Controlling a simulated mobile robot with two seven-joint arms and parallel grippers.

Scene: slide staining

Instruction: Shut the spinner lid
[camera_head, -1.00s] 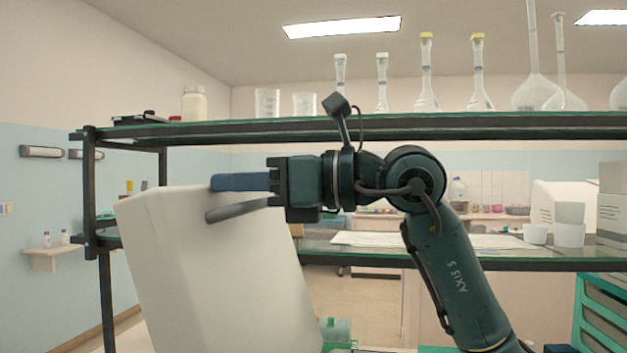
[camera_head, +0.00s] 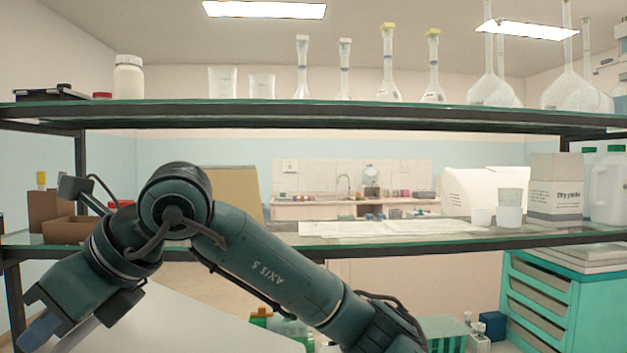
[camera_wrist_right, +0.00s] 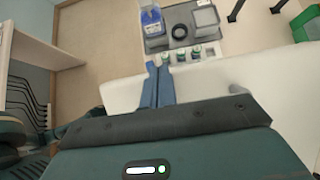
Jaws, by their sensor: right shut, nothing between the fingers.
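The spinner lid is a large white slab (camera_head: 190,325) at the bottom left of the head view, cut off by the frame's lower edge. Its white surface (camera_wrist_right: 235,85) also spreads across the right wrist view. My right gripper (camera_head: 52,335) points down and left, at the lid's left side. In the right wrist view its blue fingers (camera_wrist_right: 158,68) are shut with nothing between them and overlap the lid. I cannot tell whether they touch it. The spinner's body and the gap under the lid are hidden. My left gripper is not in view.
A glass shelf (camera_head: 400,240) with paper, cups and a box (camera_head: 556,187) crosses behind my right arm; a higher shelf (camera_head: 330,112) holds flasks. A green drawer unit (camera_head: 545,300) stands at right. A blue-labelled bottle (camera_wrist_right: 152,22) stands beyond the fingers.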

